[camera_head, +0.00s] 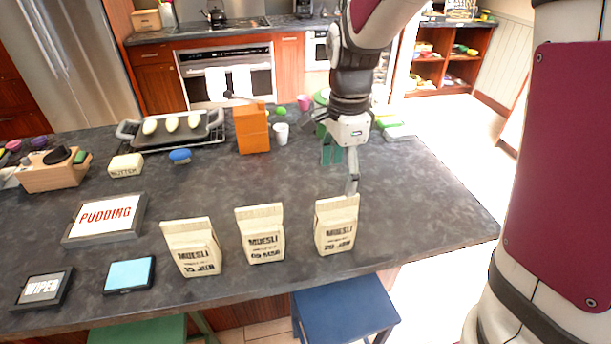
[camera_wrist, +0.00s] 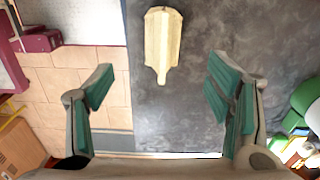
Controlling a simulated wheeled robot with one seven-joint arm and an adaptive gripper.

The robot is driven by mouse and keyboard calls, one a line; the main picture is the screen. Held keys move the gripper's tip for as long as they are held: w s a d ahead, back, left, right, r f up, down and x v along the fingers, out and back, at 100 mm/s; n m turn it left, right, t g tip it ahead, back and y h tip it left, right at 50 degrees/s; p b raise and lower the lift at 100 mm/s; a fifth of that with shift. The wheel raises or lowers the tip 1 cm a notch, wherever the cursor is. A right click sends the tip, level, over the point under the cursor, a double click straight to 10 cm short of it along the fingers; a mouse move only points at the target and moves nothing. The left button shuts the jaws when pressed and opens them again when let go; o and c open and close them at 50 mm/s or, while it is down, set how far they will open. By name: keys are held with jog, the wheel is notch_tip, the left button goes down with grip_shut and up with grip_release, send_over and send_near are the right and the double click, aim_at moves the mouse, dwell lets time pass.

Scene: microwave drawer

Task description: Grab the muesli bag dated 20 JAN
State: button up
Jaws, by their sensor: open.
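Three cream paper muesli bags stand upright in a row on the dark counter. The right bag (camera_head: 336,226) has a date that looks like 20 JAN. The middle bag (camera_head: 262,236) seems to read 09 MAR. The left bag's (camera_head: 192,248) date is hard to read, perhaps a JUN date. My gripper (camera_head: 343,172) is open and empty, pointing down just behind and above the right bag. In the wrist view a single muesli bag (camera_wrist: 162,42) shows from above, ahead of the spread fingers and between their lines, apart from both.
A PUDDING box (camera_head: 104,217), a cyan-topped box (camera_head: 129,274) and a WIPES box (camera_head: 43,288) lie left of the bags. An orange carton (camera_head: 252,130) and white cup (camera_head: 281,134) stand farther back. The counter (camera_head: 420,205) right of the bags is clear.

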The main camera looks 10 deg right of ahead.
aim_at(336, 198)
jog(key=shift+w+f, duration=0.2)
jog(key=shift+m, duration=0.3)
notch_tip(336, 198, down, 8)
jog(key=shift+w+f, duration=0.1)
jog(key=shift+f, duration=0.05)
jog(key=f+p, duration=0.1)
jog(key=f, duration=0.3)
jog(key=shift+d+f, duration=0.15)
jog(key=shift+d, duration=0.05)
jog(key=shift+f, duration=0.5)
jog(key=c, duration=1.6)
jog(key=shift+c, duration=0.2)
jog(key=shift+r, duration=0.1)
